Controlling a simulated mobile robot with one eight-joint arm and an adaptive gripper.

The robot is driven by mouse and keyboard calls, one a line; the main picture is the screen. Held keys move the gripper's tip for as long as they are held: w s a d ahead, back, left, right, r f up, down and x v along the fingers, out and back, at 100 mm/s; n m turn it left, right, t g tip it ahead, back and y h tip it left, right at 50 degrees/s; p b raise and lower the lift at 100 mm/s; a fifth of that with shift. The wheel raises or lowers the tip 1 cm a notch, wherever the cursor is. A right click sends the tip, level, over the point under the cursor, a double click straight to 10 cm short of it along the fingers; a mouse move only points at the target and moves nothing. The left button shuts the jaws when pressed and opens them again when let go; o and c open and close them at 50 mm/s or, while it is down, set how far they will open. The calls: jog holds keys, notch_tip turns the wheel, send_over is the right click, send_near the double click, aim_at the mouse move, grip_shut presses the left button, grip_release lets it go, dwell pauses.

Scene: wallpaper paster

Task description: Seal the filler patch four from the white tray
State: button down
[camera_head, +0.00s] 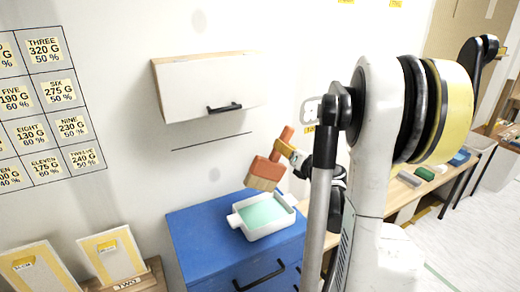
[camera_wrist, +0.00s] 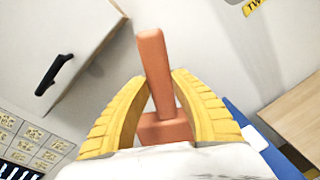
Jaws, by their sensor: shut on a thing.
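My gripper (camera_head: 291,152) is shut on the reddish-brown handle of a wide brush (camera_head: 266,172). The brush hangs tilted, bristles down and to the left, in front of the wall above the white tray. In the wrist view the yellow fingers of my gripper (camera_wrist: 160,80) clasp the brush handle (camera_wrist: 153,60) from both sides. The white tray (camera_head: 234,220) holds pale green liquid and stands on a blue cabinet. Greyish round patches show on the wall, one (camera_head: 199,20) above the wall cupboard and one (camera_head: 214,174) below it. I cannot read which is four.
A white wall cupboard (camera_head: 205,85) with a black handle juts out above the blue cabinet (camera_head: 195,235). A label chart (camera_head: 45,100) is on the left wall. Framed boards (camera_head: 112,255) lean at lower left. A workbench (camera_head: 415,190) stands behind my arm.

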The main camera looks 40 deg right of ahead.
aim_at(285, 170)
jog(key=shift+s+d+f, duration=0.2)
jog(key=shift+d, duration=0.1)
notch_tip(285, 170, down, 9)
jog(key=b, duration=0.7)
jog(key=shift+b, duration=0.35)
jog(key=shift+r, duration=0.1)
jog(key=shift+f, duration=1.5)
jog(key=shift+r, duration=4.15)
